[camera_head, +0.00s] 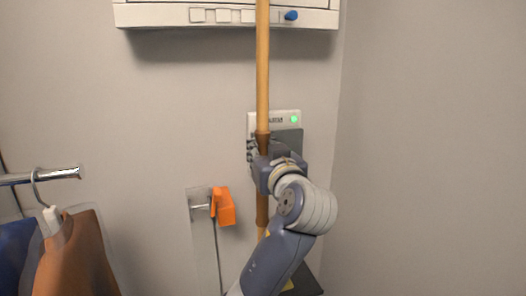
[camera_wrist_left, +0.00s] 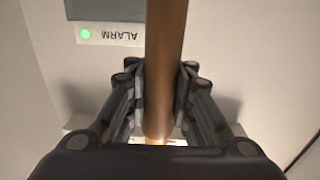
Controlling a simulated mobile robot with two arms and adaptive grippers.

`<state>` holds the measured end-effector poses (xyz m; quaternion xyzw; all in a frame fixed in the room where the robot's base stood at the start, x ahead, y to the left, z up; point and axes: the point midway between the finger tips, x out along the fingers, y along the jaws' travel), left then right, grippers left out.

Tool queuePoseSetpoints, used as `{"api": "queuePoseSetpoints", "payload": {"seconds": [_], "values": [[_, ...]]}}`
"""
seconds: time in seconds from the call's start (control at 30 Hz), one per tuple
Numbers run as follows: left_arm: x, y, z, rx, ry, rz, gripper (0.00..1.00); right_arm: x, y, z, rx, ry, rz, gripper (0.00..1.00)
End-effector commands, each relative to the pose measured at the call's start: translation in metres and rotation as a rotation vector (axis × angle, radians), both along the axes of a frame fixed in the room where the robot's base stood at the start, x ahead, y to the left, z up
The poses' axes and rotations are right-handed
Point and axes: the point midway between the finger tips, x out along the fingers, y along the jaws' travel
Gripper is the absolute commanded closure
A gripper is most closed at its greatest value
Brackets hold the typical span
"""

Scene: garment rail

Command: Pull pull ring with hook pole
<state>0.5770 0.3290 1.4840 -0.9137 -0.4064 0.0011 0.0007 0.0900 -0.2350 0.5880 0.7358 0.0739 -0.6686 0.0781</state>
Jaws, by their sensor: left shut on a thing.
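The hook pole (camera_head: 262,75) is a long wooden pole with a darker brown grip section. It stands upright in the head view and runs out of the top edge, so its hook end is hidden. My left gripper (camera_head: 262,147) is shut around the brown section, in front of the wall panel. In the left wrist view the pole (camera_wrist_left: 165,60) passes between both fingers of the left gripper (camera_wrist_left: 160,105). No pull ring can be made out in either view. My right gripper is not in view.
A white wall unit (camera_head: 225,16) with several buttons and a blue knob (camera_head: 291,15) is above. An alarm panel (camera_head: 289,116) with a green light is behind the pole. An orange piece (camera_head: 223,206) hangs on a wall plate. Garments (camera_head: 75,255) hang from a rail (camera_head: 50,175) at left.

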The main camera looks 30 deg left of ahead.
Motion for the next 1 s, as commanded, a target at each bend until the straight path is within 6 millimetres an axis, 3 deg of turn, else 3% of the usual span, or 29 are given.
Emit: {"api": "queuePoseSetpoints", "payload": {"seconds": [1.0], "values": [[0.039,0.048,0.001,0.001,-0.002,0.001,1.0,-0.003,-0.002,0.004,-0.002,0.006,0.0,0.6]]}}
